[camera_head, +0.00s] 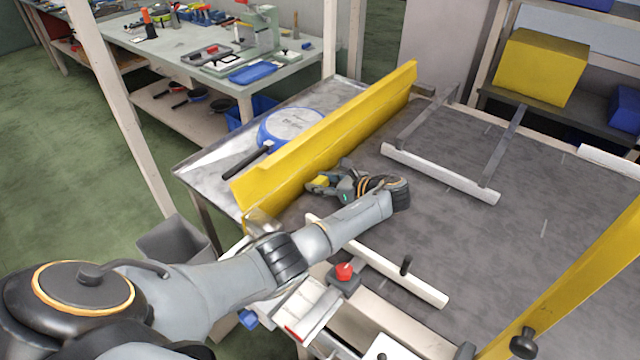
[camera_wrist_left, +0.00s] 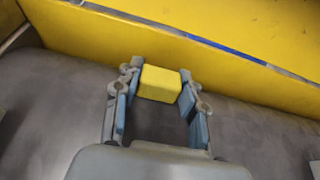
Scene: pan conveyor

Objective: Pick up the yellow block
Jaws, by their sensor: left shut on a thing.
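The yellow block (camera_wrist_left: 160,83) is a small cube between the two fingertips of my left gripper (camera_wrist_left: 158,88) in the left wrist view. The fingers touch it on both sides, and the gripper is shut on it. In the head view the block (camera_head: 320,181) shows as a small yellow patch at the tip of my left gripper (camera_head: 324,184), close to the long yellow rail. Whether the block is lifted off the grey surface is hard to tell. My right gripper is not in either view.
A long yellow rail (camera_head: 335,135) stands just beyond the gripper. Behind it a blue pan (camera_head: 290,127) lies on a metal table. White bars (camera_head: 440,173) lie on the grey conveyor surface (camera_head: 450,225). A red button (camera_head: 344,270) sits near my left forearm. A large yellow box (camera_head: 540,66) is on a shelf.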

